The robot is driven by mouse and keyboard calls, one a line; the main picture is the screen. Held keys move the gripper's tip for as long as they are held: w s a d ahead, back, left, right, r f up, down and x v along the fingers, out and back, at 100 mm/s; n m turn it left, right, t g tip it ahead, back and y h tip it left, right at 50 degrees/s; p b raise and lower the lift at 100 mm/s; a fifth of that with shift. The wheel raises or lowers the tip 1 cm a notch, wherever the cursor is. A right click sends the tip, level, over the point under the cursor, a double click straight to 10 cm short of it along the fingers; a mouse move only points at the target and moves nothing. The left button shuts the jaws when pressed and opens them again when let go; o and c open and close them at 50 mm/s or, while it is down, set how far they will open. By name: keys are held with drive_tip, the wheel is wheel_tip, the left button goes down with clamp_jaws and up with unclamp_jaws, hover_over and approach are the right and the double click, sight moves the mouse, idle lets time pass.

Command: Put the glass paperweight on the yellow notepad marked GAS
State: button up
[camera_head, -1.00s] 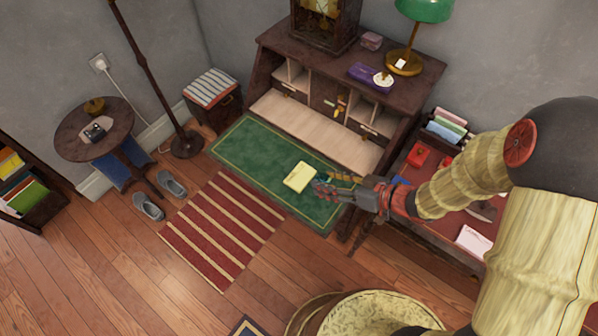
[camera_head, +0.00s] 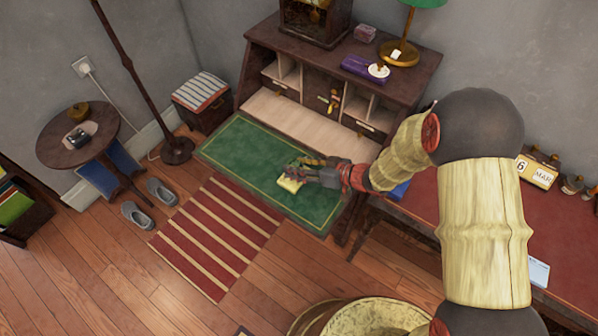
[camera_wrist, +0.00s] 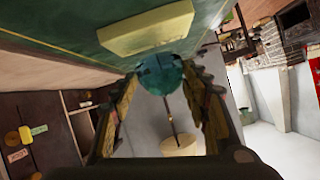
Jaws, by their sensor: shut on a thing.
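The yellow notepad (camera_head: 288,186) lies on the green desk top, and my gripper (camera_head: 299,170) partly covers it in the head view. In the wrist view the pad (camera_wrist: 148,30) sits just beyond the fingertips; no marking on it is readable. The glass paperweight (camera_wrist: 160,72), a round teal see-through ball, is between the two fingers of my gripper (camera_wrist: 160,84), which is shut on it. The ball's edge overlaps the pad's edge in the wrist view; I cannot tell whether they touch. The paperweight is not clear in the head view.
The green desk top (camera_head: 240,148) has free room left of the pad. Behind it stand the desk's pigeonholes (camera_head: 325,95), with a purple item (camera_head: 362,69) and a lamp (camera_head: 398,52) above. A red-topped table (camera_head: 470,225) is at right.

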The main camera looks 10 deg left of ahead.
drive_tip(key=shift+f+b, duration=0.35)
drive_tip(key=shift+f, duration=0.7)
drive_tip(key=shift+d, duration=0.1)
drive_tip(key=shift+f, duration=0.15)
drive_tip(key=o, duration=1.4)
drive_tip(key=shift+c, duration=0.2)
